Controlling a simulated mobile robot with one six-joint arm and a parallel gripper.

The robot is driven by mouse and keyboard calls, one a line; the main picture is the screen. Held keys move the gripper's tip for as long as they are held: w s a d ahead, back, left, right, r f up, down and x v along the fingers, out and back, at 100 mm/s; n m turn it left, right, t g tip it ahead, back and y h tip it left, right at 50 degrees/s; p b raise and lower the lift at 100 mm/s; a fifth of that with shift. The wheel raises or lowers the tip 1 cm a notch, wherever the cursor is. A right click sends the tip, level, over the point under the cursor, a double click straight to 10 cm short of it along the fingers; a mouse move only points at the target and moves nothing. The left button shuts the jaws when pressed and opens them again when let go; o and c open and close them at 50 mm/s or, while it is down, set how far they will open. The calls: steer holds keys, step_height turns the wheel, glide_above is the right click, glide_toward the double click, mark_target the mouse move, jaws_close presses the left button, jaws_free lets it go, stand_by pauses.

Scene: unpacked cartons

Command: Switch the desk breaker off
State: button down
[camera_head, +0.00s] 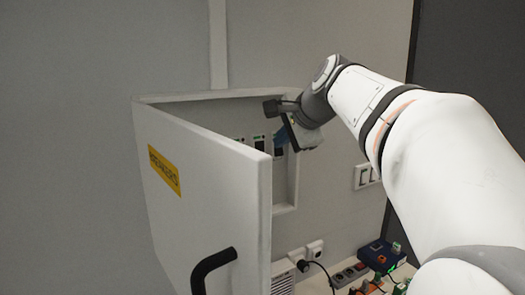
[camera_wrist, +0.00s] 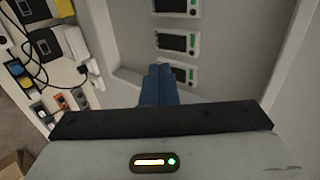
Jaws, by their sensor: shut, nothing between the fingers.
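The breaker box (camera_head: 285,209) on the wall stands open, with a row of black breakers inside. One breaker (camera_head: 259,143) shows left of my gripper (camera_head: 284,137). A third breaker (camera_wrist: 179,73) is partly hidden by my gripper's blue fingers (camera_wrist: 157,72). The fingers are shut, empty and close to this third breaker; I cannot tell whether they touch it. No label is readable, so I cannot tell which is the desk breaker.
The open box door (camera_head: 205,195), with a yellow label and black handle (camera_head: 213,264), stands out at the left. Wall switches (camera_head: 366,176) are right of the box. Below are a socket with a plug (camera_head: 315,250), a power strip (camera_head: 350,274) and a blue box (camera_head: 381,256).

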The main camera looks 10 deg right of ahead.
steer(key=v, duration=0.5)
steer(key=shift+s+d+r+b, duration=0.15)
steer(key=shift+r+b, duration=0.15)
steer(key=shift+r, duration=0.2)
